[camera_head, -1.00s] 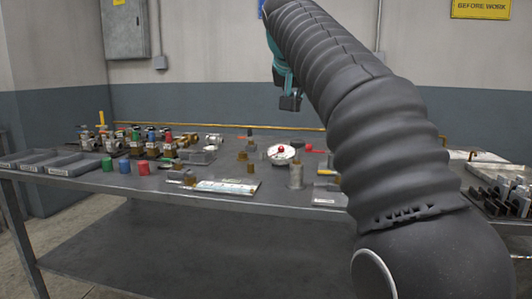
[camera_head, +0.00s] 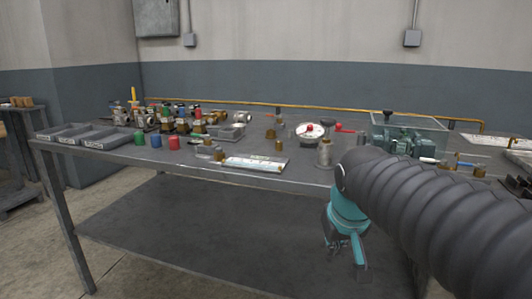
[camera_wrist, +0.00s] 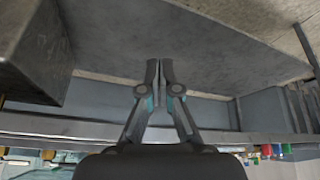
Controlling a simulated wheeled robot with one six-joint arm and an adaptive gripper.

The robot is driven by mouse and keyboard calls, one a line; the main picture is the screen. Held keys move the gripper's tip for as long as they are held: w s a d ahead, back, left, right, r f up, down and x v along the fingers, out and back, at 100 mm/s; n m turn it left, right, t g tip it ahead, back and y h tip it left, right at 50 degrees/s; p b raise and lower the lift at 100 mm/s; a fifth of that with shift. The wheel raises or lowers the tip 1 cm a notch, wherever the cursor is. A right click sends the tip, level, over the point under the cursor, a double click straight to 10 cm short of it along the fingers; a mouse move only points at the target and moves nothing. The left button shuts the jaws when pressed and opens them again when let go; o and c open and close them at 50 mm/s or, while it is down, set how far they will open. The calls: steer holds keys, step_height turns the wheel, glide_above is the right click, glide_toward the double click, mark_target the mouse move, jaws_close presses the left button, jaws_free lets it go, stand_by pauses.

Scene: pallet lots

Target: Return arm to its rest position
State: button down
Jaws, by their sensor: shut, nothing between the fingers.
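My arm (camera_head: 440,200) reaches in from the right edge of the head view, sheathed in a dark ribbed cover. My gripper (camera_head: 361,272) hangs at its teal end, pointing down in front of the table's front edge and overlapping the lower shelf in the picture. In the wrist view my gripper (camera_wrist: 160,66) has its two fingers together, with nothing between them. The table edge crosses the wrist view behind the fingers.
A grey metal table (camera_head: 215,170) carries grey trays (camera_head: 105,140), red, blue and green cylinders, valves, a round white gauge (camera_head: 312,131) and a clear bin (camera_head: 410,132). A lower shelf (camera_head: 200,220) lies beneath. Floor at the lower left is clear.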

steer(key=s+d+f, duration=0.1)
steer(key=s+f, duration=0.2)
steer(key=s, duration=0.4)
steer(key=s+d+f+m, duration=0.1)
steer(key=s+f, duration=0.3)
steer(key=s, duration=0.3)
steer(key=shift+s+d+f, duration=0.15)
steer(key=shift+s+d, duration=0.05)
